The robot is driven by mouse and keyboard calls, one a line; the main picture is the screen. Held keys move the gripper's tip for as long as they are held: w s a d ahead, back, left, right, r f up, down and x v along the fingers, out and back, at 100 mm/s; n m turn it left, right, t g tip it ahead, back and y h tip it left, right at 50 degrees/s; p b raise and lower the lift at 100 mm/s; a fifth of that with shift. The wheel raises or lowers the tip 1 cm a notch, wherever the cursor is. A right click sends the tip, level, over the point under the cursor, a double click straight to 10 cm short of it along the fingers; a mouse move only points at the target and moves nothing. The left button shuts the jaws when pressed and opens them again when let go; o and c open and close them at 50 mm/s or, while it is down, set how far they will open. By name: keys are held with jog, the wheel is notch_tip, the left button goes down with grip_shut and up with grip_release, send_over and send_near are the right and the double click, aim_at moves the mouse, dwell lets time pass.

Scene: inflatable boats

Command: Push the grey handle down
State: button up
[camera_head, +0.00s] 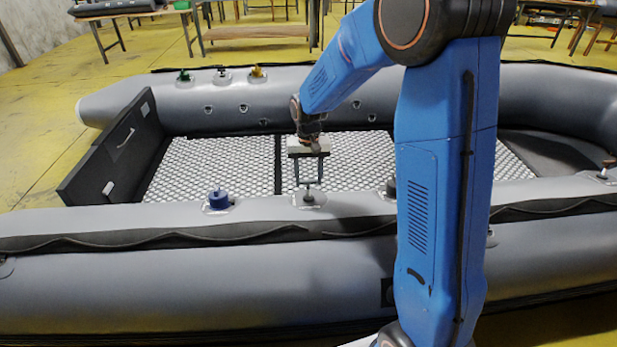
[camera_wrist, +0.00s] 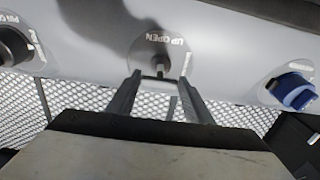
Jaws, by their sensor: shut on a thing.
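The grey handle (camera_head: 309,197) is a small knob on a round plate on top of the near grey tube of the inflatable boat. In the wrist view the handle (camera_wrist: 160,66) shows in the upper middle, on a plate with "UP OPEN" lettering upside down. My gripper (camera_head: 309,183) points down over the near tube, and its two dark fingers (camera_wrist: 160,79) come down on either side of the handle, shut on it. The exact contact at the fingertips is hard to see.
A blue knob (camera_head: 218,198) sits on the tube to the left, and a dark knob (camera_head: 391,187) to the right, partly behind my arm. The far tube carries a green fitting (camera_head: 184,76) and a yellow one (camera_head: 257,72). A patterned floor (camera_head: 212,165) lies between the tubes.

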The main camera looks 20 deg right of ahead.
aim_at(308, 189)
jog(key=shift+s+f, duration=0.2)
jog(key=shift+f, duration=0.5)
jog(key=shift+s+f, duration=0.15)
jog(key=shift+f, duration=0.5)
jog(key=o, duration=1.5)
notch_tip(308, 189, up, 17)
jog(key=shift+r, duration=0.2)
